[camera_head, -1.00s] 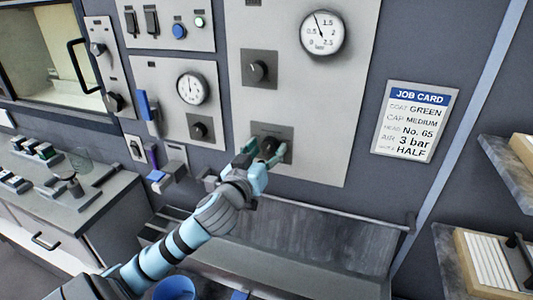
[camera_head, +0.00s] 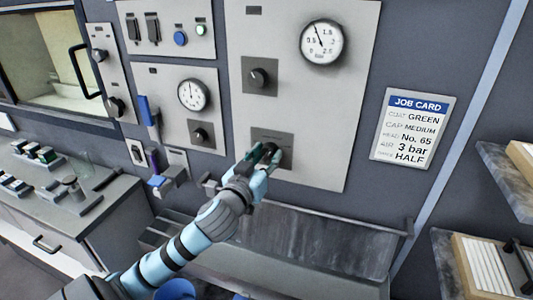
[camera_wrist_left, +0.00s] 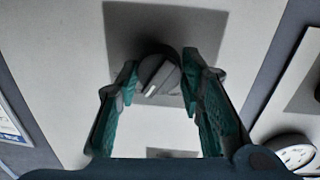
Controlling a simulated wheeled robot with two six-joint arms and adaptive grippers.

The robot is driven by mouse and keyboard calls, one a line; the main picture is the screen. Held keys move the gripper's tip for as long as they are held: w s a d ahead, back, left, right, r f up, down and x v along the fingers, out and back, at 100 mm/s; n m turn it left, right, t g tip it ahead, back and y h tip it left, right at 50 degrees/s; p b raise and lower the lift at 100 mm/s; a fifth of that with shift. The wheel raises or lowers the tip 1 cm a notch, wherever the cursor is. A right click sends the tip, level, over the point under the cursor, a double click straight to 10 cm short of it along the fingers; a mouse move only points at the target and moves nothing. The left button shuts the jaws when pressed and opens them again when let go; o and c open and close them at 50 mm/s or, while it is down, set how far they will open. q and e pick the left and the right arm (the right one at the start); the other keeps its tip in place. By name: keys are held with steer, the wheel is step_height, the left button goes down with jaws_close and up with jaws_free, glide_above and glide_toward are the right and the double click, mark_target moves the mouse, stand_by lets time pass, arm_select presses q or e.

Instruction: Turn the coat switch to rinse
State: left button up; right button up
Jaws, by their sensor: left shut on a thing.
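The switch in my grip is a dark round knob (camera_head: 271,153) on a grey square plate (camera_head: 286,138), low on the large light panel (camera_head: 309,110). Its label is too small to read, so I cannot confirm that it is the coat switch. My left gripper (camera_head: 264,156) reaches it from the lower left, its teal fingers closed on the knob's sides. In the left wrist view the knob (camera_wrist_left: 159,74) sits between both fingertips, its pale pointer line slanted. Fingers partly cover the knob in the head view. My right gripper is not in view.
A similar knob (camera_head: 259,77) and a round gauge (camera_head: 322,42) are above on the same panel. A job card (camera_head: 411,127) hangs to the right, reading coat GREEN. A grey metal trough (camera_head: 300,238) lies below. Shelves (camera_head: 500,185) stand at the right.

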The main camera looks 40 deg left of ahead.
arm_select(q)
steer(key=m+p, duration=0.4)
steer(key=shift+r+m+p, duration=0.2)
steer(key=shift+m+p, duration=0.1)
steer(key=shift+p, duration=0.1)
steer(key=shift+f+m+g+p, duration=0.15)
steer(key=shift+m+g+p, duration=0.15)
steer(key=shift+m+p, duration=1)
steer(key=o, duration=1.2)
steer(key=shift+c, duration=0.2)
steer(key=v, duration=1.2)
steer(key=shift+d, duration=0.2)
